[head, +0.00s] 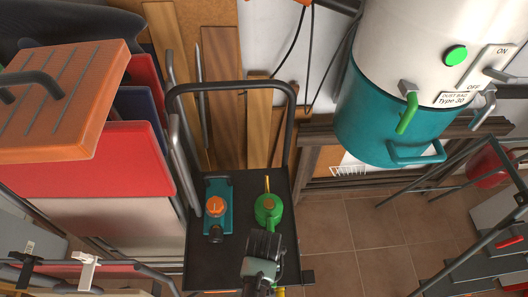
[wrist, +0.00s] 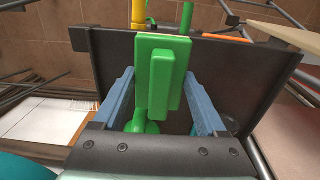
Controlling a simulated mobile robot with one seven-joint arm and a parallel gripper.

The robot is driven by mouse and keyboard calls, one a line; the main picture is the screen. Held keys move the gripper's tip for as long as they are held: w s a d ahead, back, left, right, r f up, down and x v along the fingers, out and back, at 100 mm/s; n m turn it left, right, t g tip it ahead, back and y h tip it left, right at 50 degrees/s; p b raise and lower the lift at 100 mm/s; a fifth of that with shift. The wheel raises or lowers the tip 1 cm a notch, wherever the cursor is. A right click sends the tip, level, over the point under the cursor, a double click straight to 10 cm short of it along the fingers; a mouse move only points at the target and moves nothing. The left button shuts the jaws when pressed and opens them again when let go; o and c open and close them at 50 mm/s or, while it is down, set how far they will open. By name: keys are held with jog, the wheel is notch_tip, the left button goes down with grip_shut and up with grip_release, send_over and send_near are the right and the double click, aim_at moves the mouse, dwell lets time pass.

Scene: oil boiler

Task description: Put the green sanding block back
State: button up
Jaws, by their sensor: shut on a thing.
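The green sanding block (wrist: 172,78) is a flat green block with a raised green bar, seen close up in the wrist view. My gripper (wrist: 160,105) has its two blue fingers on either side of it and is shut on it. In the head view my gripper (head: 262,250) is over the front right of a black cart tray (head: 215,266). The block cannot be made out there, as the gripper covers that area. Whether the block touches the tray cannot be told.
On the tray are a teal tool with an orange knob (head: 217,207) and a round green can (head: 268,210), just beyond my gripper. The cart's black handle rail (head: 232,86) rises behind. A white and teal dust collector (head: 385,105) stands right; an orange slotted block (head: 70,95) is left.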

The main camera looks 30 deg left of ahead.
jog(key=shift+f, duration=1.75)
jog(key=shift+f, duration=0.2)
jog(key=o, duration=1.4)
jog(key=shift+r, duration=0.1)
notch_tip(320, 180, up, 12)
jog(key=shift+r, duration=0.15)
